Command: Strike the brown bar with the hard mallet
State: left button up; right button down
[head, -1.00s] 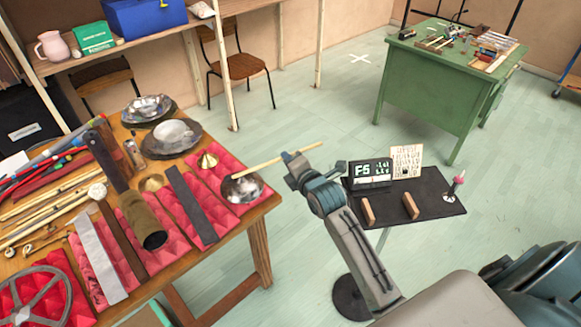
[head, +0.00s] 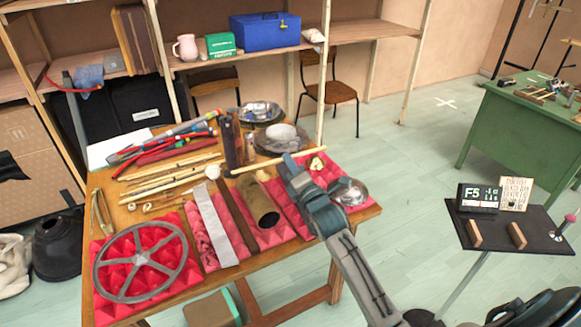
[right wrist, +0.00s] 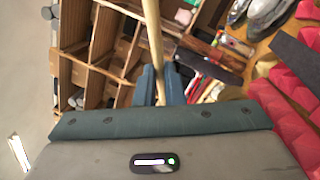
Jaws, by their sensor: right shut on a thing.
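The brown bar (head: 237,216) is a long dark strip lying on red padding on the wooden table, between a pale grey bar (head: 215,228) and an olive-brown tube (head: 262,208). My right gripper (head: 290,160) is shut on the light wooden shaft of a mallet (head: 262,166), held above the table to the right of the bar. In the right wrist view the shaft (right wrist: 153,45) runs up from between the blue fingers (right wrist: 160,85). My left gripper is not in view.
A spoked wheel (head: 140,262) lies at the table's front left. A metal bowl (head: 348,191) sits at the right edge. A small black stand (head: 500,228) with a display is farther right.

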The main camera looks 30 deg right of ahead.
jog(key=shift+d, duration=0.1)
notch_tip(320, 180, down, 5)
jog(key=shift+f+b, duration=0.1)
jog(key=shift+b, duration=0.9)
